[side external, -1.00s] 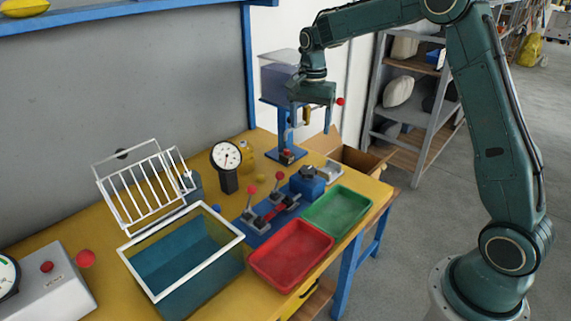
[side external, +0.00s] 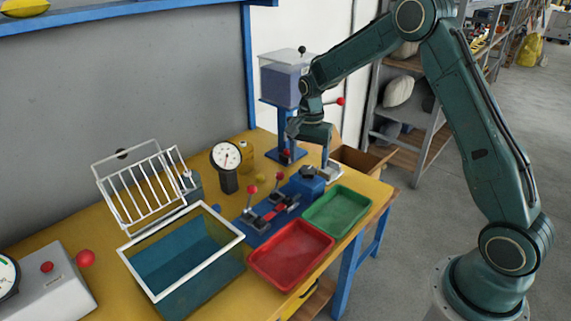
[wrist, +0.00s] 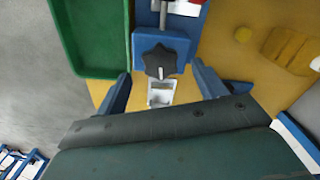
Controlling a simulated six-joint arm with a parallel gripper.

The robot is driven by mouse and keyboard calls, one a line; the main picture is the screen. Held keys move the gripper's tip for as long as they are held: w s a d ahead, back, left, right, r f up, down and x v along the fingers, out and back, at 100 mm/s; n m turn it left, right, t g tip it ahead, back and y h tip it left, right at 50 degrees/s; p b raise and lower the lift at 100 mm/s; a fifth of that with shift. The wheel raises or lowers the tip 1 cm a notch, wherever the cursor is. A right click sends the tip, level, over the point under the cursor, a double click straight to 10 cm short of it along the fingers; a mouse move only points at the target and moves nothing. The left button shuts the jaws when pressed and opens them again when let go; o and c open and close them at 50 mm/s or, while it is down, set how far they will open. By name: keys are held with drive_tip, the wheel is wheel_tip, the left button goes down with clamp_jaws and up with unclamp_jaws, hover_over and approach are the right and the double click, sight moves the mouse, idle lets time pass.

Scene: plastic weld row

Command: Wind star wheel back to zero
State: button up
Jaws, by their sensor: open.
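The star wheel is a black lobed knob (wrist: 160,61) on the end of a blue block (wrist: 176,42); the wrist view shows it between and just beyond my fingertips. In the side view the star wheel (side external: 308,171) sits on top of the blue block at the far end of the blue fixture. My gripper (wrist: 162,84) is open and empty, one finger to each side of the wheel's line, apart from it. In the side view my gripper (side external: 307,151) hangs tilted just above and behind the blue block. Any scale or zero mark on the wheel cannot be read.
A green tray (side external: 337,209) and a red tray (side external: 290,254) lie in front of the fixture. A dial gauge (side external: 226,156) and a blue press stand (side external: 283,125) are behind. A small silver-white part (wrist: 161,92) lies below the wheel.

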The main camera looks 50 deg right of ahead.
sight(308, 172)
drive_tip(key=shift+f, duration=1.5)
drive_tip(key=shift+c, duration=0.2)
drive_tip(key=c, duration=0.9)
